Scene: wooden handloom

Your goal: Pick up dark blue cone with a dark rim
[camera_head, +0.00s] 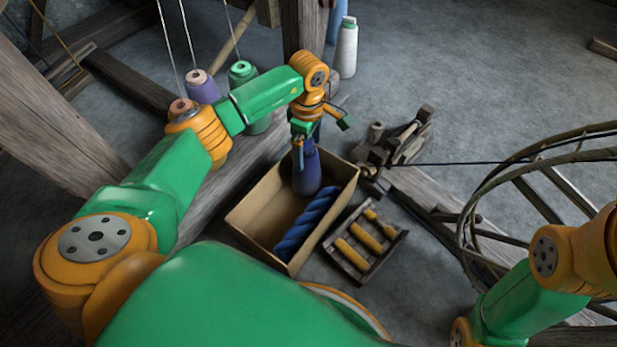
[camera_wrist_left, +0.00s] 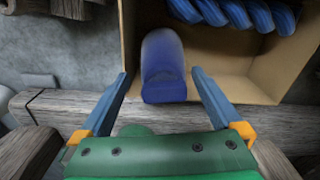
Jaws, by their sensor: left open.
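The dark blue cone (camera_head: 308,174) stands in the back part of an open cardboard box (camera_head: 250,205), its top partly covered by my left gripper (camera_head: 318,146). In the left wrist view, the cone (camera_wrist_left: 163,62) shows between the two blue fingers of my left gripper (camera_wrist_left: 160,76). The fingers are spread, with a gap on each side of the cone, and hold nothing.
Twisted blue yarn (camera_head: 306,222) lies in the box beside the cone. A wooden tray (camera_head: 345,262) with yellow spools sits to its right. Purple (camera_head: 201,88) and green cones (camera_head: 243,72) stand behind left. A wooden wheel frame (camera_head: 470,215) stands at right.

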